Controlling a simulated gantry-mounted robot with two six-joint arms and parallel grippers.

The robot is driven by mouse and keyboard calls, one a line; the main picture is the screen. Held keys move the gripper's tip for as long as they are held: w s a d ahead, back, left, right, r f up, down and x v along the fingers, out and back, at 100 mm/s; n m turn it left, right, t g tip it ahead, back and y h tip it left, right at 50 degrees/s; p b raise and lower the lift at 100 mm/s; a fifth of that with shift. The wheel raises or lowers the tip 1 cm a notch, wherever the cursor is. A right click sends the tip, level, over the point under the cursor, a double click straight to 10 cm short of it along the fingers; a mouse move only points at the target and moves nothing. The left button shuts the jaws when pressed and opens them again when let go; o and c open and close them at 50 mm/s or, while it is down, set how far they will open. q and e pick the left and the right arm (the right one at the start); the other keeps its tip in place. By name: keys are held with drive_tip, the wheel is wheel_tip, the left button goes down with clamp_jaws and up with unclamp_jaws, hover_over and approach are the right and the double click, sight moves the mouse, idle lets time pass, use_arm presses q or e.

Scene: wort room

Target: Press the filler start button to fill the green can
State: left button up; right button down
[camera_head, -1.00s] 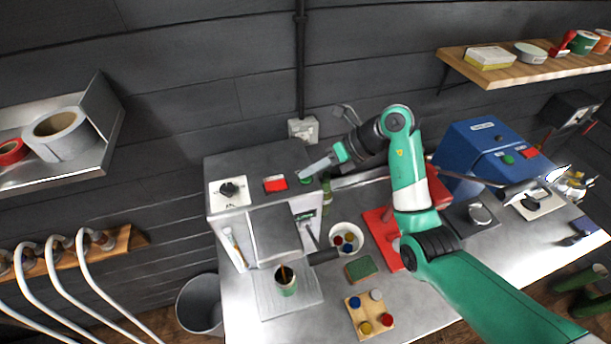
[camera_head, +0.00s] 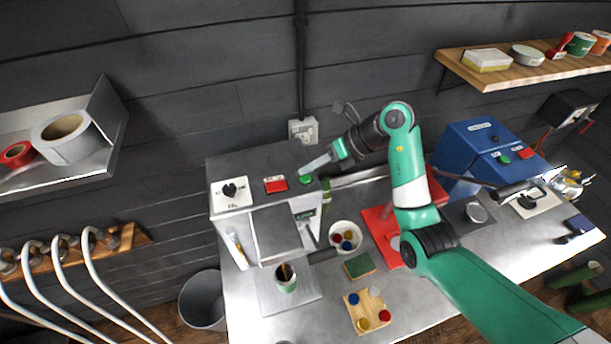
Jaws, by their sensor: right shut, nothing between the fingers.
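The grey filler machine (camera_head: 222,167) stands at the left end of the bench. Its top carries a red button (camera_head: 275,184), a green button (camera_head: 306,180) and a black dial (camera_head: 231,190). My left gripper is not in view.
A bowl of coloured caps (camera_head: 346,236), a green sponge (camera_head: 360,266) and a wooden block with coloured caps (camera_head: 352,302) lie right of the can. A red base plate (camera_head: 376,228) and a blue machine (camera_head: 457,150) stand further right. A bin (camera_head: 203,300) is on the floor.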

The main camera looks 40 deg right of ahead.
sight(310, 179)
drive_tip(key=shift+r+p, duration=2.25)
drive_tip(key=shift+r, duration=0.3)
drive_tip(key=shift+f, duration=0.1)
